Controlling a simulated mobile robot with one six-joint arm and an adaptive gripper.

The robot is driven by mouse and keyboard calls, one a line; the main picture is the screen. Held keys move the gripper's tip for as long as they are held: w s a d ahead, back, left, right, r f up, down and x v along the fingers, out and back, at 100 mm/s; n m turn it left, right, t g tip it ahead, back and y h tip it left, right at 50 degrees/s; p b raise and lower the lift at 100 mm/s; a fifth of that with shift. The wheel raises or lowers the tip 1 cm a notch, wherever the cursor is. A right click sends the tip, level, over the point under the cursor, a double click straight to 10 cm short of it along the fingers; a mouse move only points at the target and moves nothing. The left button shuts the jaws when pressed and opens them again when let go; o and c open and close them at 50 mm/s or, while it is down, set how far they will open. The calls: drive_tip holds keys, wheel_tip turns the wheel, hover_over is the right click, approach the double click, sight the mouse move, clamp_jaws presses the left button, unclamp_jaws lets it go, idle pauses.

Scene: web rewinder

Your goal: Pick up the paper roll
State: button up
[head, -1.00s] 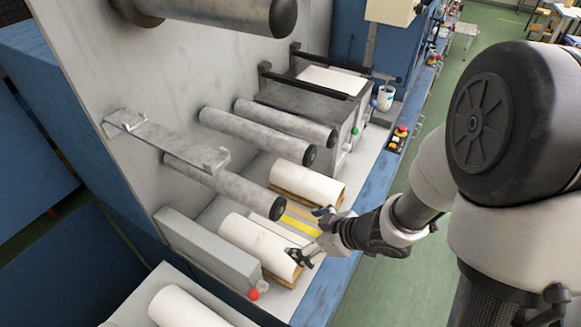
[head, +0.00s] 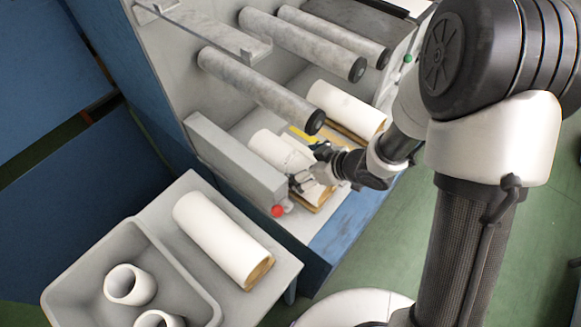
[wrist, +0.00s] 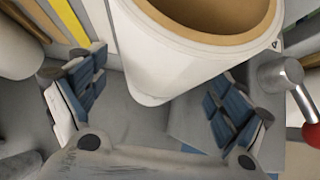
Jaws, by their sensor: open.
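A white paper roll (head: 275,148) lies in the machine's front bay on a brown cradle. My gripper (head: 308,180) is at this roll's near right end, partly covering it. In the wrist view my gripper (wrist: 155,95) is open, with its blue-padded fingers spread wide on either side. The paper roll (wrist: 170,62) fills the upper middle of that view, its end with the brown core facing up. It reaches into the gap between the fingers, and I see no clear contact. A second white roll (head: 345,108) lies behind, and a third roll (head: 222,238) lies on a side table.
Grey metal rollers (head: 265,90) jut out above the bay. A grey box (head: 235,160) and a red knob (head: 278,211) stand close to my gripper; the knob (wrist: 313,135) also shows at the wrist view's right edge. A grey tray (head: 60,292) holds white cores.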

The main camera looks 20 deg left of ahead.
sight(274, 150)
drive_tip(key=b+x, duration=0.2)
drive_tip(key=x, duration=0.3)
drive_tip(key=shift+a+r, duration=0.1)
drive_tip(key=shift+a, duration=0.15)
drive_tip(key=shift+r, duration=0.1)
drive_tip(key=shift+c, duration=0.5)
drive_tip(key=c, duration=1.2)
drive_tip(key=shift+c, duration=0.4)
drive_tip(key=shift+r, duration=0.2)
